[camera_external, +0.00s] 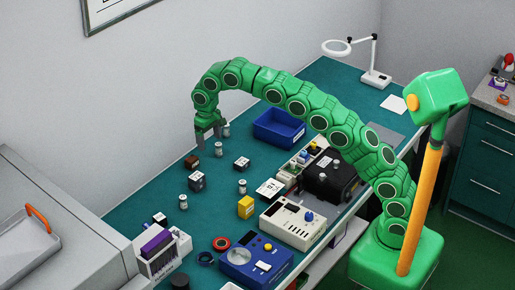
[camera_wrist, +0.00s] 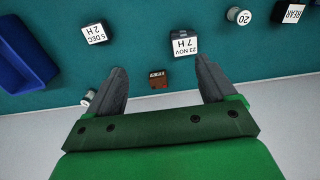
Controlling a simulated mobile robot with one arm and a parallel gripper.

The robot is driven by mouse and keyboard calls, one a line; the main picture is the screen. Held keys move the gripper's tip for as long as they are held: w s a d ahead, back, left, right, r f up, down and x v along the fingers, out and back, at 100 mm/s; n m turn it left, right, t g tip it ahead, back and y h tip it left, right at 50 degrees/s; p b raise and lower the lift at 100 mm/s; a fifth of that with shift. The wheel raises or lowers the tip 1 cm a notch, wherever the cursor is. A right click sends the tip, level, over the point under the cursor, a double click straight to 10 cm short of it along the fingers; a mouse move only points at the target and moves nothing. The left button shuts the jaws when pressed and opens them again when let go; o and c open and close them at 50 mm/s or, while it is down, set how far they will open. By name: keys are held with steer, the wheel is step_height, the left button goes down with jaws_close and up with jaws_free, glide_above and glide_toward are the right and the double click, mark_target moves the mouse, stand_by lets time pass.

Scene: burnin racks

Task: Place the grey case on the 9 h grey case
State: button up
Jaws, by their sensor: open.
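My gripper (camera_external: 208,138) is open over the back left of the teal bench; in the wrist view (camera_wrist: 160,88) nothing is between its fingers. A dark grey case (camera_external: 197,181) with a white top label stands in front of it; in the wrist view this case (camera_wrist: 185,44) reads "23 NOV 7 H". Another dark case (camera_external: 241,163) to its right reads "5 DEC 2 H" in the wrist view (camera_wrist: 94,34). I cannot read a 9 h label anywhere.
A brown cube (camera_external: 191,162) sits close behind the 7 H case. Several small metal cans, one (camera_external: 183,201), stand around. A blue bin (camera_external: 279,128) lies to the right. Instruments and a yellow block (camera_external: 246,207) crowd the front; a wall borders the back.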

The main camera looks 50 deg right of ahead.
steer(key=s+d+r, duration=0.4)
steer(key=s+d, duration=0.3)
steer(key=s, duration=0.6)
steer(key=s+d+r, duration=0.3)
steer(key=s+d, duration=0.4)
steer(key=s, duration=0.5)
steer(key=s+d+f, duration=0.2)
steer(key=s, duration=0.8)
steer(key=s+d+f+g, duration=0.1)
steer(key=s+d+f, duration=0.1)
steer(key=s, duration=0.7)
steer(key=s+d+f, duration=0.1)
steer(key=s+f, duration=0.1)
steer(key=s, duration=0.8)
steer(key=shift+s+d+f+g, duration=0.3)
steer(key=shift+s+d+f, duration=0.05)
steer(key=shift+d, duration=0.05)
